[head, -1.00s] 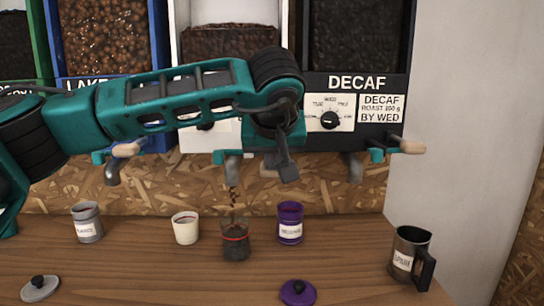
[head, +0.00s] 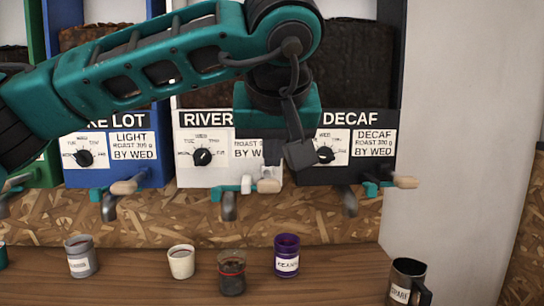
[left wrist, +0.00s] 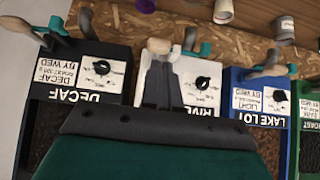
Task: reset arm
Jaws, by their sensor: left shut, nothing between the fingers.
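My left arm (head: 150,70) reaches in from the left across the dispensers in the head view. My left gripper (head: 273,158) is in front of the white RIVER dispenser, partly hidden by the wrist. In the left wrist view its fingers (left wrist: 161,82) are together, with nothing between them. Their tips appear close to the pale knob (left wrist: 159,46) of the white dispenser's tap lever; I cannot tell whether they touch it. My right gripper is not in view.
A glass jar (head: 232,277) with dark contents stands below the white dispenser's spout (head: 229,206). A cream cup (head: 181,264), grey canister (head: 81,259), purple canister (head: 287,257) and dark jug (head: 405,282) stand on the wooden counter (head: 335,270). Other tap levers (head: 405,182) stick out nearby.

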